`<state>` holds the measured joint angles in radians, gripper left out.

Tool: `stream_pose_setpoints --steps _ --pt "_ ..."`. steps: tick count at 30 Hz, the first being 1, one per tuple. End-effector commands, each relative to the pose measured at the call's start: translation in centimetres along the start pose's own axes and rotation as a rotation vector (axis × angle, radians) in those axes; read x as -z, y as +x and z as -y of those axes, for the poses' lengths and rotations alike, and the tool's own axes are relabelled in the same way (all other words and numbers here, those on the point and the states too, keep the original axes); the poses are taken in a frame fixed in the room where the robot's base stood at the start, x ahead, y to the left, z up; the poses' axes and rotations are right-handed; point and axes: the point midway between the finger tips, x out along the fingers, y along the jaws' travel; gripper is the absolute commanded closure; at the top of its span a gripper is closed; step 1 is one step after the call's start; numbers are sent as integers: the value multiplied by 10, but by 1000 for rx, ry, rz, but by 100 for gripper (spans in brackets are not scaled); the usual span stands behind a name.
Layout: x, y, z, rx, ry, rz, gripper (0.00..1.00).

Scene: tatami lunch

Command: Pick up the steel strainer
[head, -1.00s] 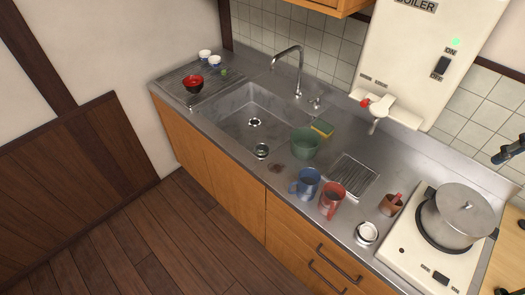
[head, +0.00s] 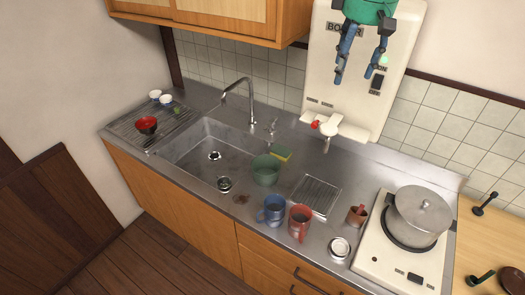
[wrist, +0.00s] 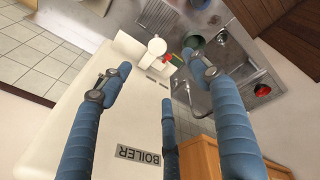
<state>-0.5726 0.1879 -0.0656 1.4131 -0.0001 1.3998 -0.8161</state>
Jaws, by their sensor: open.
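A small round steel piece with a dark middle (head: 224,184), which looks like the strainer, sits at the front right corner of the sink (head: 185,158). A second round, pale metal piece (head: 340,248) lies on the counter left of the stove, and I cannot tell its kind for sure. My gripper (head: 360,70) is open and empty, with blue fingers hanging in front of the boiler, well above and right of the sink. In the wrist view its spread fingers (wrist: 155,66) have nothing between them. I cannot make out the strainer there.
A green bowl (head: 265,170), blue mug (head: 272,210) and red mug (head: 300,222) stand right of the sink. The faucet (head: 238,95) rises behind it. The boiler (head: 350,105) juts from the wall. A pot (head: 420,212) sits on the stove (head: 378,260).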

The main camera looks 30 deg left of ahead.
Motion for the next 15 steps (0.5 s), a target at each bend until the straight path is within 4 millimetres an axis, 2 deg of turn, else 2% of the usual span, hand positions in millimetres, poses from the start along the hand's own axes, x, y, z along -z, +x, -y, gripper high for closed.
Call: stream_pose_setpoints --steps 1,3,8,15 --pt "19 6 0 9 -42 3 38" --pt "42 13 2 21 -98 8 38" --pt "93 30 8 47 -225 16 38" --pt "168 60 29 87 -418 28 38"
